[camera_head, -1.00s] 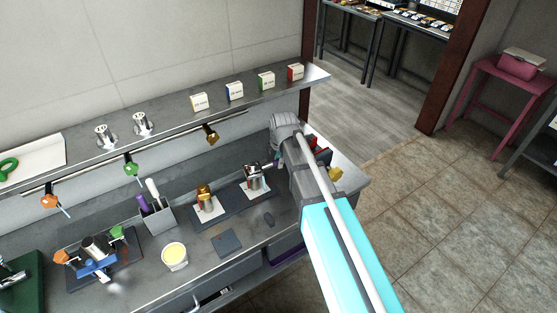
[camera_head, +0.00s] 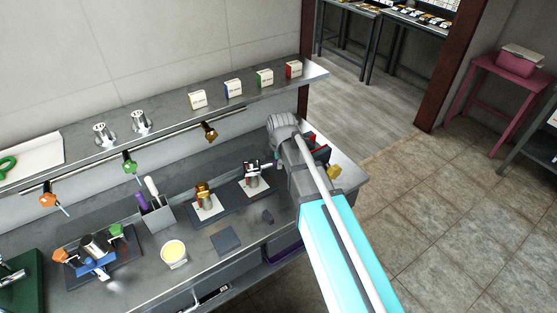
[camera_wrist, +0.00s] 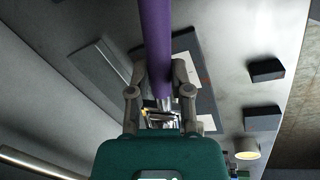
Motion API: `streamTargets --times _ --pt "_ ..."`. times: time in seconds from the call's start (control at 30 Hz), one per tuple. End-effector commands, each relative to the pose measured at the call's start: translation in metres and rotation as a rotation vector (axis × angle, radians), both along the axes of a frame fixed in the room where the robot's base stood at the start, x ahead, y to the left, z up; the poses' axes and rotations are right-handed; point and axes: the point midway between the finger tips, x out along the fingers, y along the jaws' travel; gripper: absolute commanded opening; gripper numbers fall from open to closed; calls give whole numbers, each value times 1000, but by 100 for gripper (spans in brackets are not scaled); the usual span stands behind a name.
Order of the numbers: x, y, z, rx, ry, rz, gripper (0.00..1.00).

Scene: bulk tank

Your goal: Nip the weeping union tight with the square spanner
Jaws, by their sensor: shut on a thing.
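My gripper (camera_wrist: 160,80) is shut on a purple-handled tool (camera_wrist: 155,38) in the wrist view. A short metal shaft shows at the handle's lower end; the tool's head shape cannot be told. In the head view my arm hides most of the gripper. Two fittings stand on the bench on white cards: a brass one (camera_head: 204,192) and a silver one (camera_head: 252,174), the silver one close to the left of my wrist. Metal parts of a fitting (camera_wrist: 160,118) show between my fingers in the wrist view. I cannot tell which union weeps, or whether the tool touches one.
A grey caddy (camera_head: 158,219) holds a purple and a white handle. A tub of yellow stuff (camera_head: 173,254) and a dark pad (camera_head: 226,240) lie in front. Coloured handles hang from a rail below the shelf (camera_head: 170,138). Red and yellow items (camera_head: 325,155) stand right of my wrist.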

Motion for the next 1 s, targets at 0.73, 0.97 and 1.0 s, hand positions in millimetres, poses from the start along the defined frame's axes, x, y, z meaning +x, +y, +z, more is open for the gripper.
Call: streamTargets --times 0.73,0.97,1.0 --pt "2 0 0 -1 1 22 0" --pt "3 0 0 0 0 33 0" --pt "3 0 0 0 0 33 0"
